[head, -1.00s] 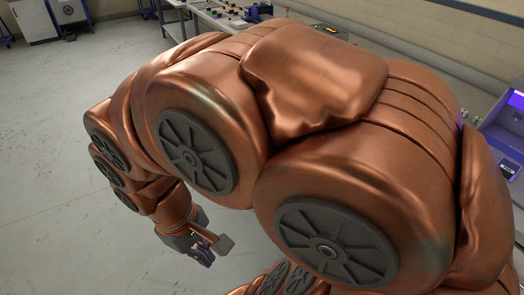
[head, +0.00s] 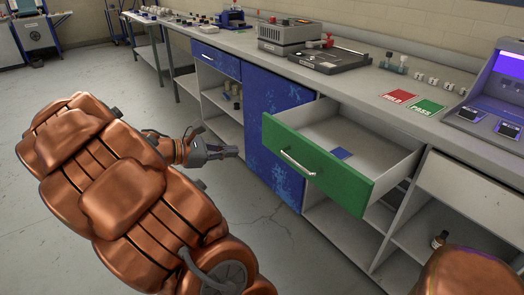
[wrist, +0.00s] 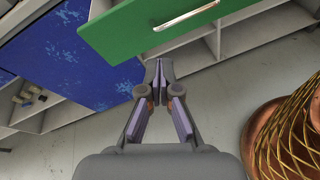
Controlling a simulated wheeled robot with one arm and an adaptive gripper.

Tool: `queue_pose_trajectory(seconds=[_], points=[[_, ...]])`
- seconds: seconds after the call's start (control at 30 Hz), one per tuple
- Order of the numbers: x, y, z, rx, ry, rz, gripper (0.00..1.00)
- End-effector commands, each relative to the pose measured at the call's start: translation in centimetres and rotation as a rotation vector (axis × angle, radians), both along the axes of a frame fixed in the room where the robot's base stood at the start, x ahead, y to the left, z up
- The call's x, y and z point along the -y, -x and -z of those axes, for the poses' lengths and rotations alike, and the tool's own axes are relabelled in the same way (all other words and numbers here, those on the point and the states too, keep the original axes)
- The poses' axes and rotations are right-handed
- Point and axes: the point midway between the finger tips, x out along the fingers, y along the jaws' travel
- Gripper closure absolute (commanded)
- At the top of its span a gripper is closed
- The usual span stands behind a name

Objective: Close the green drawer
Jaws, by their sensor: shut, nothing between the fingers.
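The green drawer (head: 310,162) is pulled out from the white bench and stands open in the head view. A metal bar handle (head: 298,163) is on its green front, and a small blue piece (head: 341,154) lies inside. The green front (wrist: 175,25) also shows at the top of the wrist view, with its handle (wrist: 186,16). My gripper (head: 235,152) is to the left of the drawer front in the head view, apart from it. In the wrist view its fingertips (wrist: 159,65) are together and empty, just below the drawer front's lower edge in the picture.
A blue cabinet door (head: 275,125) is left of the drawer, with open shelves beside it. The benchtop carries a grey device (head: 330,58), a red HOLD card (head: 398,97), a green PASS card (head: 427,106) and a purple console (head: 497,95). Floor in front is clear.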

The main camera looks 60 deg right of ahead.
Motion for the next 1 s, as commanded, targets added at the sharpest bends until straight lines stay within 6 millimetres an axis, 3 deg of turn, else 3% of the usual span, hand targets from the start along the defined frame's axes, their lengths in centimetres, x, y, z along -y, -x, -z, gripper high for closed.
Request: queue_pose_trajectory(seconds=[0.03, 0.2, 0.5, 0.77, 1.0], points=[[1.4, -0.8, 2.2, -0.060, 0.013, -0.019, 1.00], [5.5, -3.5, 4.9, -0.252, 0.054, -0.095, 1.00], [8.8, -6.6, 7.4, -0.429, 0.084, -0.171, 1.00], [10.7, -5.8, 7.5, -0.441, 0.085, -0.176, 1.00], [14.3, -3.7, 7.6, -0.441, 0.085, -0.173, 1.00]])
